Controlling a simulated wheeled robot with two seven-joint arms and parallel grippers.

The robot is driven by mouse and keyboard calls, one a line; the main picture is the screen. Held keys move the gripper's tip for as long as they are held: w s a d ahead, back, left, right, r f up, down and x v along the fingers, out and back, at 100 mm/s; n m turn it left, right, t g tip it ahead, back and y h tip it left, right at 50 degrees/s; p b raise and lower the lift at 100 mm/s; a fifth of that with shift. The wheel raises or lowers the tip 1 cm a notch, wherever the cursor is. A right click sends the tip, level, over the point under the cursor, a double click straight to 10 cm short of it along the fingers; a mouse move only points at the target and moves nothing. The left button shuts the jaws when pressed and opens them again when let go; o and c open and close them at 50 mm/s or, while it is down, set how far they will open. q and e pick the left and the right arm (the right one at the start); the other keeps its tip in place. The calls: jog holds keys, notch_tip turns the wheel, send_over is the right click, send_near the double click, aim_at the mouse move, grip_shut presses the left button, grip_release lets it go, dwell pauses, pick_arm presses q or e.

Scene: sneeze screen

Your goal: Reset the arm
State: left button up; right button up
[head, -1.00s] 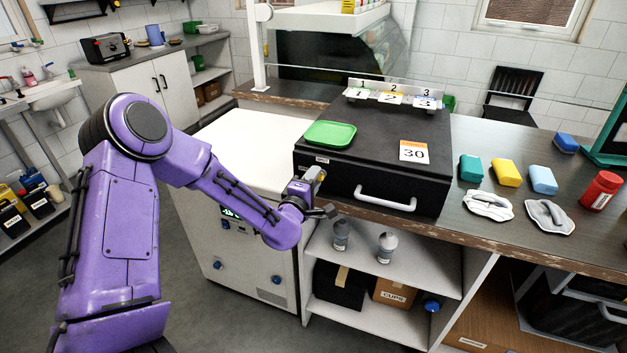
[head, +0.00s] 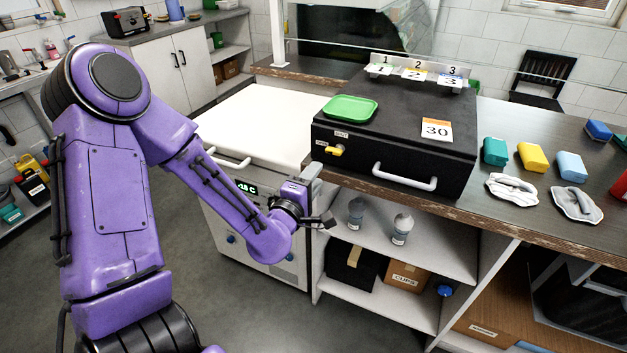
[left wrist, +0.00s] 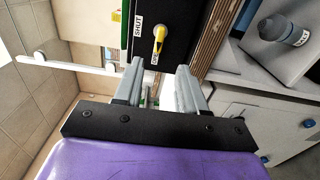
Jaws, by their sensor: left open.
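My left arm is purple and comes in from the left in the head view. Its gripper (head: 322,196) is in front of the counter edge, below and left of the black box (head: 400,115). In the left wrist view the two grey fingers (left wrist: 157,88) are apart with nothing between them. A yellow lever (head: 335,151) sits on the box's front left, beside small labels. The lever also shows in the left wrist view (left wrist: 159,39), beyond the fingertips and not touched, near a label reading SHUT. My right gripper is not in view.
Sponges and cloths (head: 512,190) lie on the counter at right. Two bottles (head: 402,229) stand on the shelf below. A white cabinet (head: 258,120) is at left; grey floor is open.

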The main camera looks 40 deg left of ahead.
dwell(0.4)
pick_arm(q)
jog(key=s+d+f+m+g, duration=0.1)
jog(key=s+f+m+g, duration=0.35)
jog(key=f, duration=0.55)
jog(key=s+d+f+m+g, duration=0.1)
jog(key=s+f+m+g, duration=0.3)
jog(key=f, duration=0.5)
jog(key=s+d+f+m+g, duration=0.1)
jog(key=s+f+m+g, duration=0.1)
jog(key=s+f, duration=0.5)
jog(key=s+d+f+m+g, duration=0.2)
jog(key=s+f, duration=0.5)
jog(key=s, duration=0.5)
jog(key=shift+d+m+g+h, duration=0.15)
jog(key=shift+m+g+h, duration=0.15)
jog(key=shift+m+g, duration=0.55)
